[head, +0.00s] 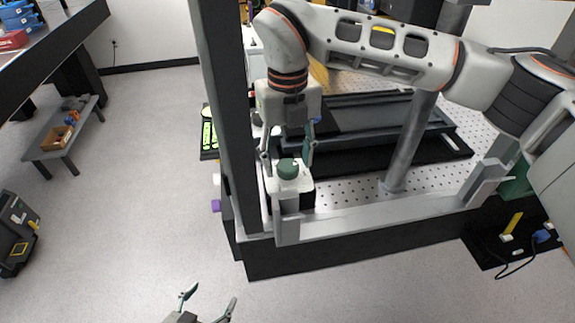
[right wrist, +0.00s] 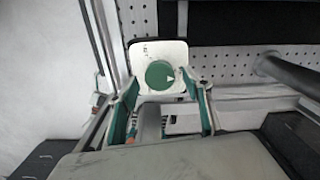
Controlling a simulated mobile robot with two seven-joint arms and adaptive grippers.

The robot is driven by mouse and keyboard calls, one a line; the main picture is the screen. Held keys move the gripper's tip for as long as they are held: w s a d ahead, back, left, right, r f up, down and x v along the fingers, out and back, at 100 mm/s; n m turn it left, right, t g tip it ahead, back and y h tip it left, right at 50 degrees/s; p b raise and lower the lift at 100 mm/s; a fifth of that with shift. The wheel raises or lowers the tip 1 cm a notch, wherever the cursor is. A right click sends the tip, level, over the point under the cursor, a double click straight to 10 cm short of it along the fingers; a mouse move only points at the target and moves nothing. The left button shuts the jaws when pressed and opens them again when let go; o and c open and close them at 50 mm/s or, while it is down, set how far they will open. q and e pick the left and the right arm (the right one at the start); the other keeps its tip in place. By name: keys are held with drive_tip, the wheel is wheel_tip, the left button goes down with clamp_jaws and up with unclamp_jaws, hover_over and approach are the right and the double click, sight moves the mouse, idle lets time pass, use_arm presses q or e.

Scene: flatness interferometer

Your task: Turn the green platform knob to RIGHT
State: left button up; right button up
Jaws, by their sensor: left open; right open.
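The green platform knob (head: 288,168) is a round dial on a white plate (head: 303,184) atop a small dark post at the near left corner of the bench. In the right wrist view the green knob (right wrist: 159,75) carries a white triangular mark near its right edge, and small text on the plate is too small to read. My right gripper (head: 287,163) is open and points down over the plate, one finger on each side of the knob. In the wrist view its fingertips (right wrist: 157,80) appear apart from the knob. My left gripper (head: 207,302) is open and empty at the bottom edge.
A dark upright post (head: 228,110) stands left of the knob, and a pale frame rail (head: 385,210) runs along the bench front. A perforated bench top (head: 350,196) lies behind. A slanted grey tube (head: 412,140) stands to the right.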

drive_tip(key=shift+f, duration=0.45)
drive_tip(key=c, duration=1.1)
